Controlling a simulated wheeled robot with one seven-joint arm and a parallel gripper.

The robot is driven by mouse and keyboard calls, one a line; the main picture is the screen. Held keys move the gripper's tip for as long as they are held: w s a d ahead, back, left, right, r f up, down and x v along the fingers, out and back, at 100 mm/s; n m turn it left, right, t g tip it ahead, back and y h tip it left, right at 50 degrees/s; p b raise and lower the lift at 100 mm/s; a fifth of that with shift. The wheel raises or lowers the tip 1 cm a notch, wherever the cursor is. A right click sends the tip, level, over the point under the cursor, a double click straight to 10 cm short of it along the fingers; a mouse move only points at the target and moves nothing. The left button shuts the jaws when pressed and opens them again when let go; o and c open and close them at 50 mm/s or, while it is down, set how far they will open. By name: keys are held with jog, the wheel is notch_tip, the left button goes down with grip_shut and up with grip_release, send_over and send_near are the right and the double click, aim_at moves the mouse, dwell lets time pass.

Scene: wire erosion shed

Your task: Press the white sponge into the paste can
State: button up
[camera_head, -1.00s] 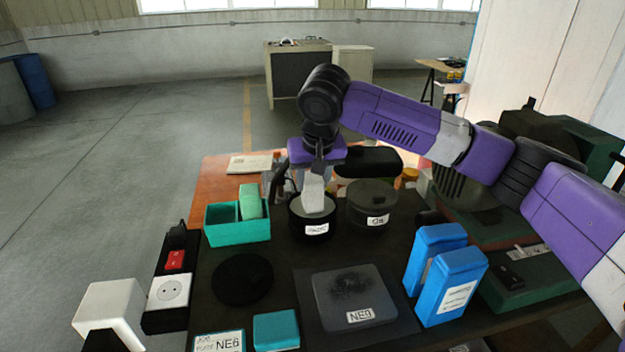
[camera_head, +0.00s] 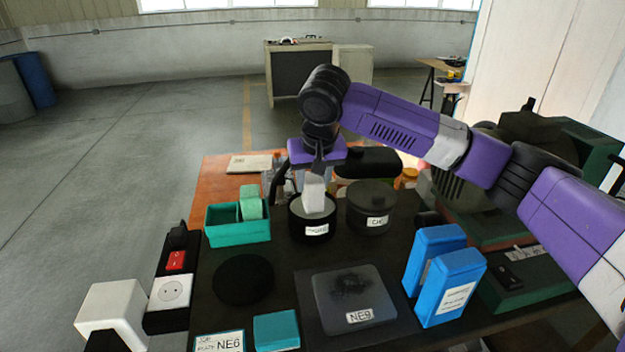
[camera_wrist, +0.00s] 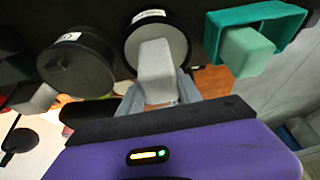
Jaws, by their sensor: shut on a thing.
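The white sponge (camera_head: 314,194) is an upright pale block at the open paste can (camera_head: 312,229), a round black can with a white label and grey paste inside. My gripper (camera_head: 318,172) is shut on the sponge from above. In the wrist view my gripper (camera_wrist: 160,92) has the sponge (camera_wrist: 156,65) between its fingers, and the sponge's far end lies over the grey paste in the can (camera_wrist: 131,38). The sponge's lower end appears to meet the paste; I cannot tell how deep it sits.
A lidded black can (camera_head: 371,208) stands close on the right. A teal tray (camera_head: 237,232) with a green block (camera_head: 250,203) is on the left. Blue holders (camera_head: 447,277), a dark plate (camera_head: 355,300) and a black disc (camera_head: 243,278) lie nearer the front.

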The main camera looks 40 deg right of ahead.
jog(key=shift+r+p, duration=2.45)
jog(key=shift+r, duration=0.9)
